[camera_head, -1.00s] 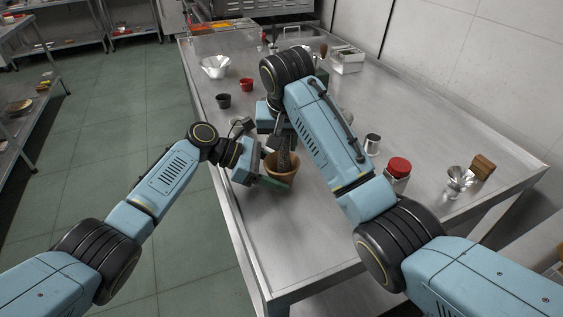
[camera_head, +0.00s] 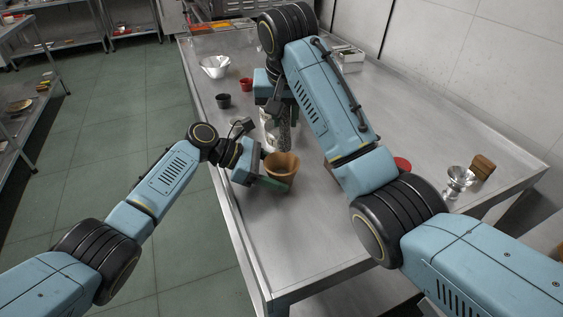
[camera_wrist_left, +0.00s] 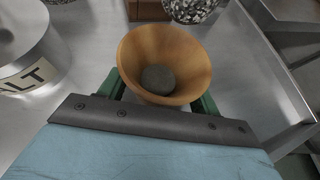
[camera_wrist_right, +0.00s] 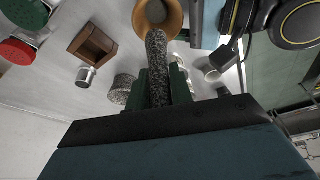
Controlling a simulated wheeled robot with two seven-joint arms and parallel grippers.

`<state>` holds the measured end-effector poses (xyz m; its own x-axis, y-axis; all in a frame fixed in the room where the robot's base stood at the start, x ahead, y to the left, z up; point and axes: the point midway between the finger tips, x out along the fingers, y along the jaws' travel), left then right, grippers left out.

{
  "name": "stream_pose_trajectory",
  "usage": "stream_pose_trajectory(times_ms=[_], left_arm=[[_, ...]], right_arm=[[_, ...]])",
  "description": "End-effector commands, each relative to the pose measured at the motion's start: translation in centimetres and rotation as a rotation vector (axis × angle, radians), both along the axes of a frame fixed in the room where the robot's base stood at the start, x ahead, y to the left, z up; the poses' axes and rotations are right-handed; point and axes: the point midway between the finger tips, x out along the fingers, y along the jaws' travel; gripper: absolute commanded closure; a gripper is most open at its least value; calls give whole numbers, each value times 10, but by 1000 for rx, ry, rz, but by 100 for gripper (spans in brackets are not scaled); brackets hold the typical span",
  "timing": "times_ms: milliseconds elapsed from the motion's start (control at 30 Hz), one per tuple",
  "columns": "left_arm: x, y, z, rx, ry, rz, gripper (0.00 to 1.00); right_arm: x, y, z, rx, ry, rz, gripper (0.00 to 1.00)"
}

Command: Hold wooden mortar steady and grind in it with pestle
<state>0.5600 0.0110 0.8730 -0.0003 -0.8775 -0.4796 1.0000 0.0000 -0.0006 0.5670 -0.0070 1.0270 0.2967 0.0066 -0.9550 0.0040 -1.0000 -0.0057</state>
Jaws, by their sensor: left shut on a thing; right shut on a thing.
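The wooden mortar (camera_head: 282,168) stands upright near the left edge of the steel table. My left gripper (camera_head: 278,183) is shut on it; in the left wrist view its green fingers flank the mortar (camera_wrist_left: 165,50), with a dark grey round patch at the bottom of the bowl. My right gripper (camera_head: 283,112) is shut on the speckled grey pestle (camera_head: 284,138). The pestle's lower end is out of the bowl, just above and beyond the rim in the head view. In the right wrist view the pestle (camera_wrist_right: 157,65) points towards the mortar (camera_wrist_right: 139,18).
On the steel table (camera_head: 330,245) are a metal bowl (camera_head: 214,67), a black cup (camera_head: 223,100), a red cup (camera_head: 246,84), a red-lidded jar (camera_head: 403,163), a silver vessel (camera_head: 460,177) and a wooden block (camera_head: 483,167). A lettered tin (camera_wrist_left: 25,72) stands near the mortar. The front of the table is clear.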

Motion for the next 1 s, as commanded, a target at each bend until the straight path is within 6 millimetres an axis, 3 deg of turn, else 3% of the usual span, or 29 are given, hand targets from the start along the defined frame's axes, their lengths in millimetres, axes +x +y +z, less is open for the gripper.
stream_pose_trajectory(times_ms=[133, 167, 367, 700, 1000], left_arm=[[0, 0, 1, -1, -1, 0, 50], [0, 0, 1, -1, -1, 0, 36], [0, 0, 1, -1, -1, 0, 12], [0, 5, 3, 0, -1, 0, 12], [1, 54, 29, 1, -2, 2, 12]], right_arm=[[0, 0, 0, 0, -1, 0, 100], [0, 0, 0, 0, -1, 0, 100], [0, 0, 0, 0, -1, 0, 100], [0, 0, 0, 0, -1, 0, 100], [0, 0, 0, 0, -1, 0, 100]])
